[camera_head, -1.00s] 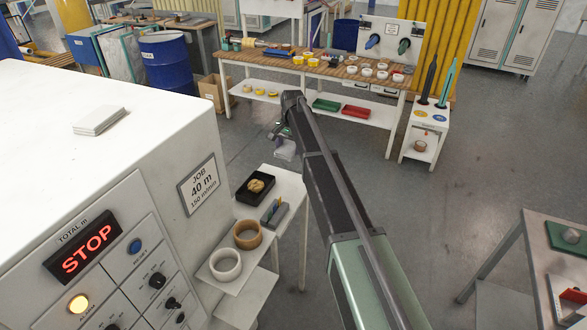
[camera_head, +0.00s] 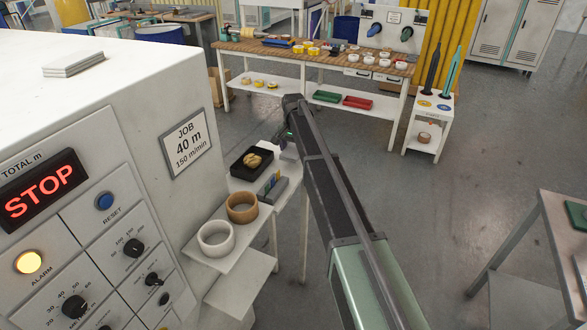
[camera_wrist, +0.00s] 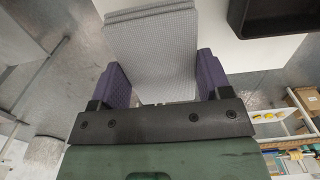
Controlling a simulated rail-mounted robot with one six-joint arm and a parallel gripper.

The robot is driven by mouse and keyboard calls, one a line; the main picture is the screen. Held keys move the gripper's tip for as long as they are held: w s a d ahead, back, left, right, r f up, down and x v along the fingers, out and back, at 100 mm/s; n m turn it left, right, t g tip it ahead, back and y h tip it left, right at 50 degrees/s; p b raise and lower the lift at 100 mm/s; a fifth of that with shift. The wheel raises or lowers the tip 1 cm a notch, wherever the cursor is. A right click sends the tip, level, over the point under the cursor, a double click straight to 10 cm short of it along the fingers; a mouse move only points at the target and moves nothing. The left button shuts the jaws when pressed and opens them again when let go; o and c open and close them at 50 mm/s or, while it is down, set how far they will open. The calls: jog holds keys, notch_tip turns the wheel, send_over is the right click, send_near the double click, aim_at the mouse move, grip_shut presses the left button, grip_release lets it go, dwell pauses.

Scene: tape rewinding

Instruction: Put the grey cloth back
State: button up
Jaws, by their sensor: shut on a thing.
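My gripper (camera_wrist: 161,80) is shut on the grey cloth (camera_wrist: 152,42), which sits between the two purple fingers in the wrist view. The cloth is light grey, finely patterned and folded in layers, and its far end sticks out past the fingertips. In the head view my gripper (camera_head: 286,138) is small and partly hidden by my arm, at the far right end of the white side shelf (camera_head: 222,252). The cloth shows there as a small pale patch (camera_head: 289,152). I cannot tell whether it touches the shelf.
A black tray (camera_head: 236,168) with tan items stands beside my gripper. A grey holder (camera_head: 275,190), a brown tape roll (camera_head: 242,207) and a white roll (camera_head: 216,240) stand nearer. The machine (camera_head: 130,100) is at left, with a flat pale stack (camera_head: 74,64) on top.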

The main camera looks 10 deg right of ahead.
aim_at(294, 150)
notch_tip(294, 150, down, 4)
jog(key=b, duration=0.4)
jog(key=shift+f, duration=0.2)
jog(key=shift+s+r, duration=0.1)
jog(key=shift+r, duration=0.2)
jog(key=shift+c, duration=0.4)
jog(key=shift+f, duration=0.25)
jog(key=o, duration=1.1)
jog(key=shift+r, duration=0.1)
jog(key=shift+c, duration=0.2)
notch_tip(294, 150, up, 13)
jog(key=p, duration=1.2)
jog(key=shift+f, duration=0.3)
